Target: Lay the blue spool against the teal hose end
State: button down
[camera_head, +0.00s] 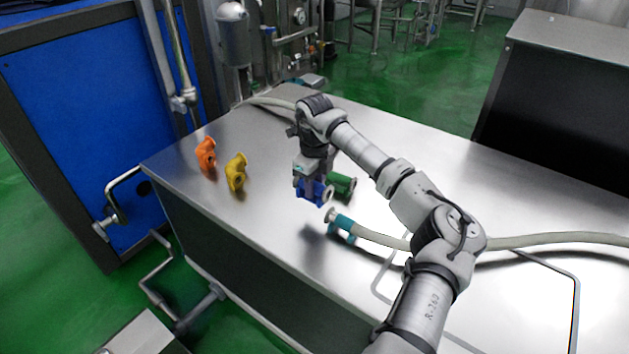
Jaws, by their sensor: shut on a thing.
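The blue spool (313,196) is a short pipe piece with flanged ends. My gripper (310,190) points down and is shut on the blue spool, over the steel table. The spool's right flange is close to the metal flange of the teal hose end (341,223), which lies just to the right and nearer the camera. A small gap seems to show between them; I cannot tell whether the spool touches the table. The gripper fingers partly hide the spool's top.
A green spool (342,185) sits right behind the blue one. Yellow (236,172) and orange (206,154) fittings stand at the left of the steel table (265,220). A pale hose (375,238) runs right from the teal end, passing behind my arm. The table's front left is clear.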

jog(key=shift+f+b, duration=1.65)
jog(key=shift+f, duration=1.45)
jog(key=shift+f+b, duration=0.3)
jog(key=shift+f, duration=0.2)
jog(key=c, duration=1)
grip_release()
notch_tip(320, 180, up, 14)
jog(key=shift+f+b, duration=0.1)
jog(key=shift+b, duration=0.6)
jog(key=shift+a, duration=0.1)
